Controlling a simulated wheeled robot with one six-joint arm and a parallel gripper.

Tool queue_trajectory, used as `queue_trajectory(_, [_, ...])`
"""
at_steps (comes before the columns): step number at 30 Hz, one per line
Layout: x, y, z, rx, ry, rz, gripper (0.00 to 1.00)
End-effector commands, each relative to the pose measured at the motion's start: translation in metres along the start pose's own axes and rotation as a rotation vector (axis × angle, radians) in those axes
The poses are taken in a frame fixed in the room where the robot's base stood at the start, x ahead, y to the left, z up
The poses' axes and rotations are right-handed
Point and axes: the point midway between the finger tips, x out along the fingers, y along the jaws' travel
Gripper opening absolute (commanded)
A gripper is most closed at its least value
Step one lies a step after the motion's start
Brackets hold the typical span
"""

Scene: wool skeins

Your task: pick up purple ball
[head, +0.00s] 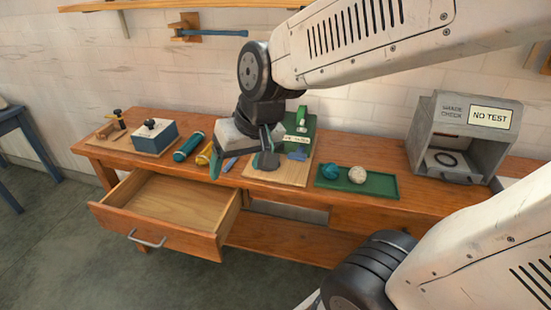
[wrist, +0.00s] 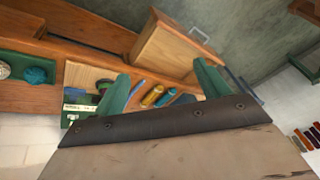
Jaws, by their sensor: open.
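No purple ball shows in either view. Two balls of wool lie on a green tray (head: 378,189) on the workbench: a teal ball (head: 330,171) and a cream ball (head: 357,174). In the wrist view the teal ball (wrist: 36,75) and cream ball (wrist: 4,70) are at the left edge. My gripper (head: 241,164) is open and empty, above the bench's front edge near the open drawer, left of the tray. In the wrist view its green fingers (wrist: 163,84) stand wide apart.
An open drawer (head: 172,205) juts from the bench and looks empty. A green machine (head: 303,128) on a wooden board, yellow and teal cylinders (head: 188,147), and a blue box (head: 155,134) stand along the bench. A grey "NO TEST" booth (head: 462,135) stands at right.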

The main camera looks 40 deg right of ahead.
Motion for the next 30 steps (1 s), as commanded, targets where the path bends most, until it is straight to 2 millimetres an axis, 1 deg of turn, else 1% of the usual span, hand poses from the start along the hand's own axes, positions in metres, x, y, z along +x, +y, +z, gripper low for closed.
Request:
queue_trajectory(1, [0.023,-0.004,-0.021,0.039,0.041,-0.018,0.75])
queue_trajectory(2, [0.034,-0.005,-0.034,0.066,0.078,-0.027,0.75])
queue_trajectory(3, [0.05,-0.005,-0.051,0.103,0.128,-0.033,0.75])
queue_trajectory(5, [0.072,-0.002,-0.075,0.162,0.203,-0.032,0.75])
queue_trajectory(6, [0.088,0.002,-0.089,0.202,0.252,-0.023,0.75])
queue_trajectory(8, [0.111,0.012,-0.108,0.262,0.326,0.003,0.75])
queue_trajectory(9, [0.125,0.02,-0.119,0.301,0.376,0.027,0.75])
queue_trajectory(11, [0.146,0.036,-0.131,0.354,0.448,0.082,0.75])
queue_trajectory(12, [0.16,0.048,-0.137,0.387,0.495,0.123,0.75])
queue_trajectory(14, [0.178,0.068,-0.143,0.432,0.567,0.195,0.75])
queue_trajectory(16, [0.197,0.092,-0.144,0.472,0.646,0.293,0.75])
queue_trajectory(18, [0.21,0.116,-0.14,0.498,0.72,0.398,0.75])
queue_trajectory(21, [0.221,0.144,-0.13,0.507,0.806,0.54,0.75])
queue_trajectory(24, [0.225,0.162,-0.12,0.499,0.869,0.652,0.75])
queue_trajectory(27, [0.226,0.173,-0.113,0.487,0.909,0.725,0.75])
queue_trajectory(30, [0.226,0.18,-0.112,0.48,0.929,0.759,0.75])
